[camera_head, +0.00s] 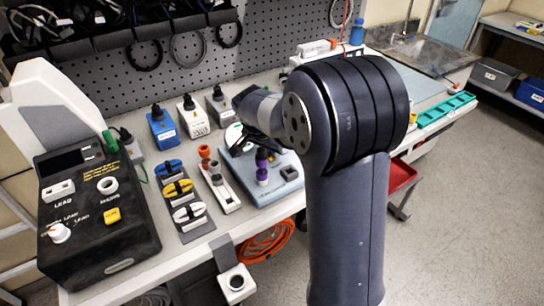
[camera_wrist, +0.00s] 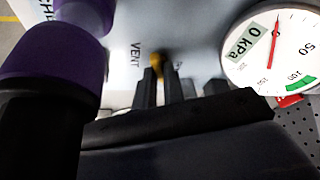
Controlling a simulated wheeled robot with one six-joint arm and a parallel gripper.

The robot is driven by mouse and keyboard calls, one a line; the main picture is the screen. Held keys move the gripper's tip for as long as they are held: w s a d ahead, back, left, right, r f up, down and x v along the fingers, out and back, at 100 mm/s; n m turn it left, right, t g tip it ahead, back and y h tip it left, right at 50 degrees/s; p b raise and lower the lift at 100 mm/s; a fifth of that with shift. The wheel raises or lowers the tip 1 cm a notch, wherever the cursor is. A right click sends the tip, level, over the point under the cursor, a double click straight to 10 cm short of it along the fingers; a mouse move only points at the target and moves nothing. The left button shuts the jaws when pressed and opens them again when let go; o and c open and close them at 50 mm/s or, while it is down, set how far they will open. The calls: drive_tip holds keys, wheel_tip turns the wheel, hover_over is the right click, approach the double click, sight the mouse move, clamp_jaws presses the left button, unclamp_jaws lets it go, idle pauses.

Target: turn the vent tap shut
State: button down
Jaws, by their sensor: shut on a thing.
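The vent tap (camera_wrist: 157,64) shows as a small yellow piece beside the printed word VENT in the wrist view. The dark fingers of my gripper (camera_wrist: 160,80) stand on both sides of it and are shut on it. They hide most of the tap, so its angle cannot be told. The pressure gauge (camera_wrist: 272,48) is at the right, with a red needle near 0 and a 0 kPa readout. The pale blue-grey test unit (camera_head: 286,186) shows below my wrist.
A large purple knob (camera_wrist: 60,52) stands close at the left of my fingers; it also shows in the head view (camera_head: 262,166). A black panel with knobs (camera_head: 100,225) and a rack of coloured clips (camera_head: 180,190) stand left. A pegboard (camera_head: 265,45) closes the back.

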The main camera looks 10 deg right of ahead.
drive_tip(key=shift+m+g+b, duration=0.3)
drive_tip(key=shift+m+b, duration=0.2)
drive_tip(key=shift+m, duration=0.6)
drive_tip(key=shift+h, duration=0.3)
drive_tip(key=c, duration=1.5)
unclamp_jaws()
drive_tip(key=v, duration=1.1)
drive_tip(key=shift+w, duration=0.2)
